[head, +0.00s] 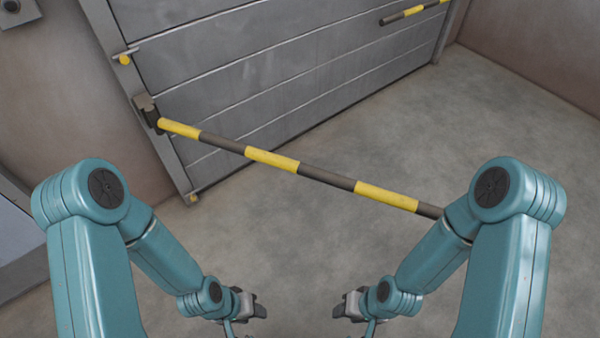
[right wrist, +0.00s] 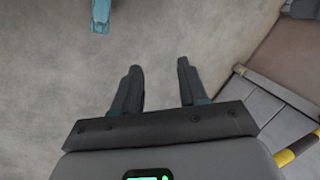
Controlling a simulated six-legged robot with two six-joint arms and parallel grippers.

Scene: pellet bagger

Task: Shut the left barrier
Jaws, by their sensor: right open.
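The left barrier is a yellow-and-dark striped bar (head: 272,160) in the head view. It is hinged at a dark bracket (head: 147,110) on the door's left post and swings out from the door, slanting down to the right. Its far end is hidden behind my right arm. My left gripper (head: 260,306) is low in the middle, apart from the bar; its jaws are too small to judge. My right gripper (head: 342,306) is also low, below the bar and apart from it. In the right wrist view it (right wrist: 158,84) is open with nothing between its fingers.
A grey panelled door (head: 290,75) stands behind the bar. A second striped bar (head: 413,12) is at the door's upper right. A yellow-tipped peg (head: 125,59) sits on the left post. The concrete floor (head: 500,110) to the right is clear.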

